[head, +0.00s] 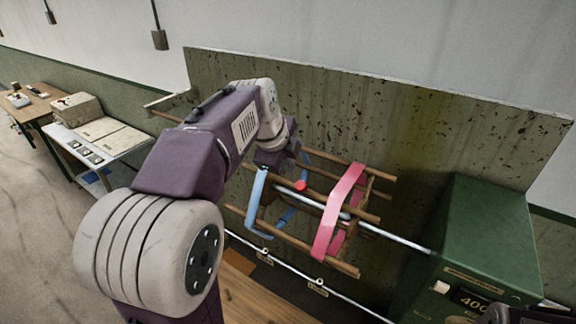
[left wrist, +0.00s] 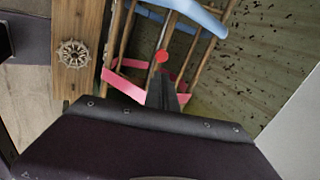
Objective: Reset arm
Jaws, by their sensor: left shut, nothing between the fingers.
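My left arm reaches across the head view to a wooden-barred reel (head: 352,268). My left gripper (head: 272,156) is at the reel's near end, beside the blue band; the head view shows it small and partly hidden. In the left wrist view, the left gripper (left wrist: 163,92) shows dark fingers together with nothing between them, in front of the reel bars. A blue band (head: 257,200) and a pink band (head: 338,212) wrap around the reel. A small red knob (head: 300,185) shows between the bars.
A green machine box (head: 482,245) with a display stands at the right, joined to the reel by a metal rod (head: 395,238). A stained back panel (head: 420,130) rises behind. Tables with boxes (head: 75,110) stand at the far left. Floor (head: 35,220) at left is clear.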

